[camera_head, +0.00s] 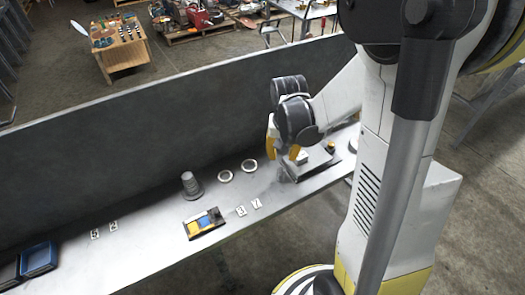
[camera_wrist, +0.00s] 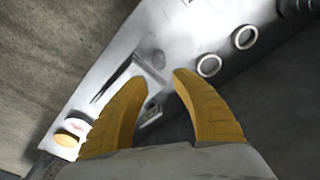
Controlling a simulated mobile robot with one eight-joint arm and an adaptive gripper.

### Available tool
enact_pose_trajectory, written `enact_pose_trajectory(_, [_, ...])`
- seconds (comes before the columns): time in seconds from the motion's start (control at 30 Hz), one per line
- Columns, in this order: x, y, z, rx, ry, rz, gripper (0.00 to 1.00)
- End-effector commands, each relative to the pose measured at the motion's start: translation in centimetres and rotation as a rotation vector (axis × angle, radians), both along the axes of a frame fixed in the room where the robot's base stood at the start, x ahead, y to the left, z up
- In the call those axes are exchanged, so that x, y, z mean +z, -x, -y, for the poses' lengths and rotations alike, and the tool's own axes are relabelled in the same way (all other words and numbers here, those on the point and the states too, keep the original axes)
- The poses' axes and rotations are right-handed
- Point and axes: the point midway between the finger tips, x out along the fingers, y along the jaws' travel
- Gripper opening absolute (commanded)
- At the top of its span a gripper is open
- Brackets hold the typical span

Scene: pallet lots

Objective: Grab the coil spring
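I cannot pick out a coil spring with certainty. A grey ribbed, stepped piece (camera_head: 190,183) stands upright on the bench, left of my gripper in the head view. My gripper (camera_head: 283,150) is low over the bench at a grey tray (camera_head: 318,166). In the wrist view my gripper (camera_wrist: 160,78) shows two yellow fingers spread apart, with nothing held between them. Beyond and between the fingers lie the grey tray (camera_wrist: 122,78) and small grey parts (camera_wrist: 152,108), too blurred to name. My arm and gripper hide part of the tray in the head view.
The long grey bench (camera_head: 130,245) has a dark wall (camera_head: 130,130) along its back. Two pale rings (camera_head: 225,177) lie left of my gripper. A small tray with blue and yellow parts (camera_head: 204,224), number tags (camera_head: 241,211) and blue bins (camera_head: 38,259) are farther left.

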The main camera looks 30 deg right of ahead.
Motion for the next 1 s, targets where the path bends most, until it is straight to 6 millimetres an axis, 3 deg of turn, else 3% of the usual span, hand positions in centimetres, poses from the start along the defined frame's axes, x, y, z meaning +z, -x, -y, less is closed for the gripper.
enact_pose_trajectory(0.2, [-4.0, -0.4, 0.2, 0.000, 0.000, 0.000, 0.32])
enact_pose_trajectory(0.47, [-5.8, -0.6, 0.3, 0.001, 0.001, 0.001, 0.32])
enact_pose_trajectory(0.73, [-9.9, -1.0, 0.5, 0.001, 0.000, 0.001, 0.32])
enact_pose_trajectory(1.0, [-10.1, -1.0, 0.5, 0.001, 0.000, 0.002, 0.31])
